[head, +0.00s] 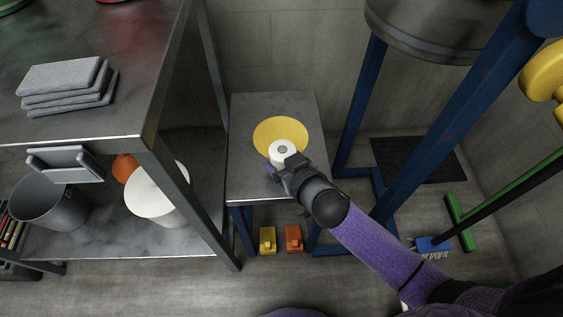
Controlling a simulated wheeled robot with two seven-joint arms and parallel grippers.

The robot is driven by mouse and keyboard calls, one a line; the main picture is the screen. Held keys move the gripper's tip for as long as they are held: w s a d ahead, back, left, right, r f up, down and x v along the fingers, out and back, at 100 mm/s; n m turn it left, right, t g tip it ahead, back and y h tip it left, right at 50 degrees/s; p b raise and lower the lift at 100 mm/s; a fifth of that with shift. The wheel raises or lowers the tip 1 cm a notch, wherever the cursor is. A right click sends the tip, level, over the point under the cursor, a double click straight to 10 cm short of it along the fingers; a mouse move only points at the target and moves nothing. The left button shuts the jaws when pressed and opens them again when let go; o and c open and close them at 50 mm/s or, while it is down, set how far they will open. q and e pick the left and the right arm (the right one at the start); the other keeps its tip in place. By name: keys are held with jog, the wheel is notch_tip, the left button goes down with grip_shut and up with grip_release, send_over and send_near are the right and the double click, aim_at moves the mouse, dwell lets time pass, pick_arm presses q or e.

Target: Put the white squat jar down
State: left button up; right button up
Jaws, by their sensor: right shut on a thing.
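The white squat jar (279,149) has a grey round spot on its top. It is over the front part of a yellow round mat (268,130) on a small grey metal table (248,176). My right gripper (277,166) comes from the lower right and is shut on the jar from its front side. The jar looks upright. I cannot tell if its base touches the mat, as the gripper hides its lower front. My left gripper is not in view.
A steel bench (75,122) with folded grey cloths (65,83) stands at the left. Blue posts (358,105) of a tank stand rise at the right. A yellow block (267,240) and an orange block (293,239) lie below the small table. Its back is clear.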

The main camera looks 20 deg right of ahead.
jog(key=shift+r, duration=0.15)
jog(key=o, duration=1.2)
